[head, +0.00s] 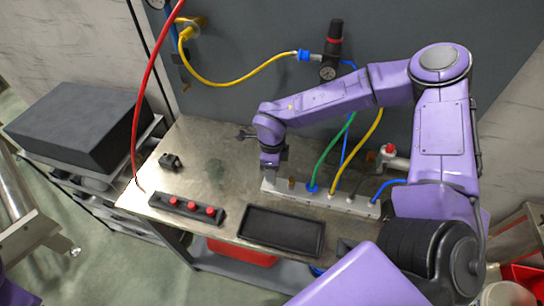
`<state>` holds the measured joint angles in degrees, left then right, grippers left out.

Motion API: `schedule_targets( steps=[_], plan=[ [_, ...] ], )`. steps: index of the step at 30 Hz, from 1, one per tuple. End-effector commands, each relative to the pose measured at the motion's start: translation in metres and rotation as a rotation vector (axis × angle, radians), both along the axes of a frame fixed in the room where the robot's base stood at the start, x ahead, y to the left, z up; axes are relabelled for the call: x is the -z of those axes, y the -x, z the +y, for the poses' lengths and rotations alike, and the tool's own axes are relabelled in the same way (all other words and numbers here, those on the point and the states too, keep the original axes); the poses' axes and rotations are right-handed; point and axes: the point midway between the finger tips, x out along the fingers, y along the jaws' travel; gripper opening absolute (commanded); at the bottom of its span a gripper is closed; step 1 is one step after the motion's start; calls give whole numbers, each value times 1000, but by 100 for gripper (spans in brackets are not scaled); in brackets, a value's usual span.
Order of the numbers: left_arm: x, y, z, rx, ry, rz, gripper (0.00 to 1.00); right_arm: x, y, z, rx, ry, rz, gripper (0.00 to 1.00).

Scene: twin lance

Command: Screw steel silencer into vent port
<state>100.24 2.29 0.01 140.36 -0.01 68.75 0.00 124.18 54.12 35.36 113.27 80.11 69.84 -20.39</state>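A pale valve manifold (325,199) lies along the right part of the steel bench (215,160). Green, blue and yellow tubes plug into its top. A small brass-coloured fitting (291,183) stands near its left end. My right gripper (269,172) points down over the manifold's left end, just left of that fitting. Its fingertips are too small and dark to show whether they are open or hold anything. I cannot make out the steel silencer or the open vent port; the gripper may hide them. My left gripper is not in view.
An empty-looking black tray (283,230) lies at the bench's front, beside a black strip with red knobs (187,208). A small black block (171,162) sits at the left. A red hose (146,90) hangs at the left. The bench's middle is clear.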

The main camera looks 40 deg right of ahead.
Motion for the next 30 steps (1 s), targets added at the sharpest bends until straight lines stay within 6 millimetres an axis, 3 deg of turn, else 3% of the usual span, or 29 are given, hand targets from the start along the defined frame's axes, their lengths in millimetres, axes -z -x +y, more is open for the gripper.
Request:
schedule_targets(
  steps=[6, 9, 10, 17, 30],
  plan=[
    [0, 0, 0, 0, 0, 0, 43, 0, 0, 0, -19, 0, 0, 36],
    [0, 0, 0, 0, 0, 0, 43, 0, 0, 0, -18, 1, 1, 4],
    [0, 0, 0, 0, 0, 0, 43, 0, 0, 0, -18, 0, 0, 0],
    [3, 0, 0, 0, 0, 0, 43, 1, 0, 0, 28, 0, 0, 0],
    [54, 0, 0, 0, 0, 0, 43, 8, 0, 0, 1054, -2, -1, 0]
  ],
)
